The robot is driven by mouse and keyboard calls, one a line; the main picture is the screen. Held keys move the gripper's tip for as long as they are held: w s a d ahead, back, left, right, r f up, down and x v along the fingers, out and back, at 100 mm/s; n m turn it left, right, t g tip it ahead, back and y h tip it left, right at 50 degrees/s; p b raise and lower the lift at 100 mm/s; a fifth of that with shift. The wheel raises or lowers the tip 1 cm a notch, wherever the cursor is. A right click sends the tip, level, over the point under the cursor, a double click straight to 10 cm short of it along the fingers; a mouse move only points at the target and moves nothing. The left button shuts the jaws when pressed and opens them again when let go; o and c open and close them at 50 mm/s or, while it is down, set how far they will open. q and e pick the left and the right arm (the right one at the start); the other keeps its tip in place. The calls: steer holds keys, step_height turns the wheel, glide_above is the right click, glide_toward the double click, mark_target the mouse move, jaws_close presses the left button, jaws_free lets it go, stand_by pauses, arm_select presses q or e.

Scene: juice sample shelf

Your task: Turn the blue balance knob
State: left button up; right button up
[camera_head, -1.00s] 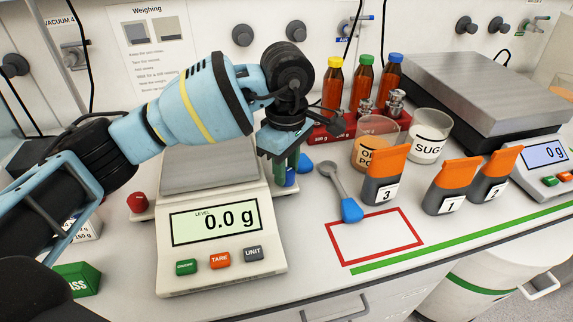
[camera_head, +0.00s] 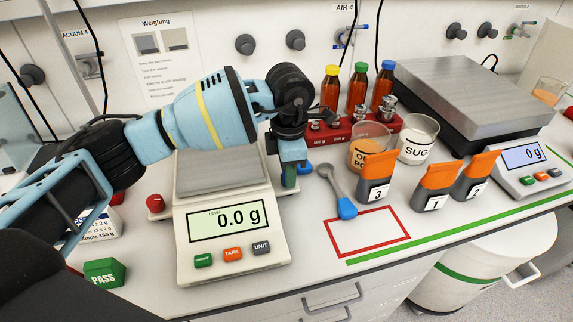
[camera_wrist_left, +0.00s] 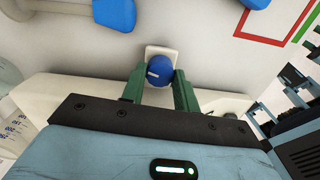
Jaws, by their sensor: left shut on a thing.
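The balance (camera_head: 232,262) stands at the left, its display reading 0.0 g. Its blue knob (camera_wrist_left: 160,70), with a white index mark, sits on a small pale tab at the balance's side. My left gripper's green fingers stand on either side of the knob in the left wrist view (camera_wrist_left: 159,88), shut on it. In the head view the left gripper (camera_head: 289,176) points down at the balance's right side, and its fingers mostly hide the knob. My right gripper is in neither view.
A red knob (camera_head: 155,204) is on the balance's left. Beyond are a red bottle rack (camera_head: 352,130), beakers and orange-topped pouches (camera_head: 375,178). The red-outlined area (camera_head: 368,234) is clear.

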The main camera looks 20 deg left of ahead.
arm_select(q)
steer(key=n, duration=0.1)
steer(key=n+p, duration=0.1)
steer(key=shift+r+n, duration=0.25)
steer(key=shift+n, duration=0.15)
steer(key=shift+f+n+p, duration=0.1)
steer(key=shift+n+p, duration=0.9)
steer(key=shift+n, duration=0.4)
steer(key=shift+f+n, duration=0.1)
steer(key=shift+n, duration=0.2)
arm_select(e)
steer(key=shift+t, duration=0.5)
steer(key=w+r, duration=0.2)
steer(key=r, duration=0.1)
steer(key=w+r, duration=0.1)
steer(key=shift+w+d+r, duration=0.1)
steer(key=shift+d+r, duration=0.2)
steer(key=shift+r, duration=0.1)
arm_select(q)
steer(key=shift+f, duration=0.1)
steer(key=o, duration=0.7)
steer(key=shift+r, duration=3.95)
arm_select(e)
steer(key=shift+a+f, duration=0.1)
